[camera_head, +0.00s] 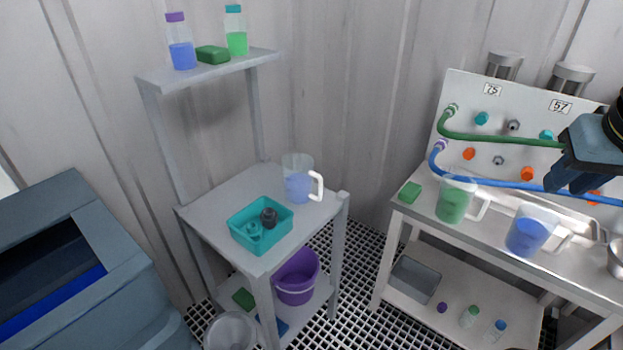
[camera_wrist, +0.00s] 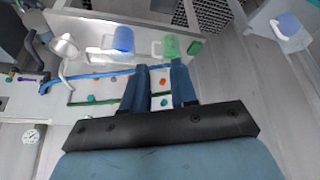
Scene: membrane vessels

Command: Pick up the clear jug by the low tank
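A clear jug (camera_head: 299,184) with a white handle and pale blue liquid stands upright on the small grey table (camera_head: 215,200). The same jug shows at the top right of the wrist view (camera_wrist: 287,27). A low blue-grey tank (camera_head: 75,235) with dark blue inside stands left of that table. A clear round vessel (camera_head: 231,331), partly cut off, is low down between tank and table. My gripper (camera_head: 562,186) is far to the right, in front of the panel bench; in the wrist view its fingers (camera_wrist: 160,67) are apart with nothing held between them.
A teal tray (camera_head: 237,238) with small parts sits near the jug. A shelf (camera_head: 215,70) with two bottles rises behind. The right bench (camera_head: 480,233) holds a green jug (camera_head: 452,205) and a blue jug (camera_head: 528,236). Green and blue hoses (camera_head: 480,182) pass near my gripper.

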